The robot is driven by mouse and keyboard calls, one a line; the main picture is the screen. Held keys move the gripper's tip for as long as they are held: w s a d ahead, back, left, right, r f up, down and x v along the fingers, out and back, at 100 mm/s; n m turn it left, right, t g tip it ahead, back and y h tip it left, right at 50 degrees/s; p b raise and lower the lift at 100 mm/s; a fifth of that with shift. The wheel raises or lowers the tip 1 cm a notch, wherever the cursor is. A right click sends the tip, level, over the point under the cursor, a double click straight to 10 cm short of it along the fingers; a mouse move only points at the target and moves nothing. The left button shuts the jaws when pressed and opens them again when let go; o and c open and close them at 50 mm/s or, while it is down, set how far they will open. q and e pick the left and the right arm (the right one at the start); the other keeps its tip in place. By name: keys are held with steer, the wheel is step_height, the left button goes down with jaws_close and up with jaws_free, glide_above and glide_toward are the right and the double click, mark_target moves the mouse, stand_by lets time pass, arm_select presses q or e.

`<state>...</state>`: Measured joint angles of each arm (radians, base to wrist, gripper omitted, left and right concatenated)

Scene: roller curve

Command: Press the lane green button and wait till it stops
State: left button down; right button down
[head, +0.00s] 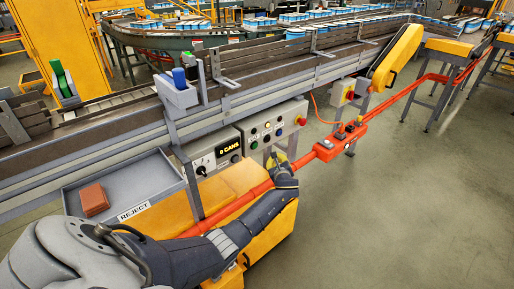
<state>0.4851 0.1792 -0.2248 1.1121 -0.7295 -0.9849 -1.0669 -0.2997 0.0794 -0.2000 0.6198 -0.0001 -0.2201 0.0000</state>
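A grey control panel (270,126) hangs on the front of the conveyor, with several small coloured buttons or lamps. A green button (254,145) is at its lower left. A red knob (302,121) is on its right side. My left arm reaches in from the lower left, and its gripper (284,165) is just below the panel, apart from the green button in the picture. The fingers are small and dark, so I cannot tell whether they are open. My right gripper is not in view.
A display box (212,155) reading "0 CANS" is left of the panel. A grey REJECT tray (150,170) holds a reddish-brown block (94,200). A red rail (400,97) with a switch box (340,140) runs in front of the conveyor (330,66). Open floor (430,200) lies at right.

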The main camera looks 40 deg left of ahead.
mark_target(255, 146)
arm_select(q)
steer(key=shift+a, duration=0.1)
stand_by(0.3)
steer(key=w+a, duration=0.2)
steer(key=a, duration=0.6)
steer(key=shift+w, duration=0.15)
steer(key=shift+a, duration=0.1)
steer(key=c, duration=2.1)
jaws_free()
jaws_close()
steer(key=shift+a, duration=0.2)
steer(key=shift+w+a, duration=0.1)
steer(key=shift+a, duration=0.1)
